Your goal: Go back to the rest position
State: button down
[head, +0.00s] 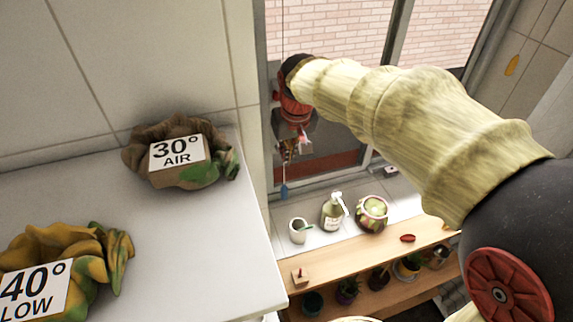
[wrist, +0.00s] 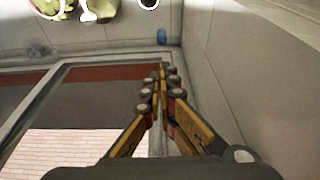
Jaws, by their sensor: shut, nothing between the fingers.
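My gripper (head: 289,148) hangs at the end of my raised arm, in front of the window and above the sill in the head view. In the wrist view my gripper (wrist: 162,72) has its two fingers together, with nothing between them. The fingers look apart from any object. The fingertips are small and partly dark in the head view.
A white counter (head: 200,250) at left holds cloth bundles with a "30° AIR" card (head: 177,152) and a "40° LOW" card (head: 35,290). A soap bottle (head: 333,212), a cup (head: 298,231) and a jar (head: 371,214) stand below the window. A blue cord pull (head: 284,191) hangs nearby.

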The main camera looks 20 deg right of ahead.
jog(key=shift+v, duration=0.85)
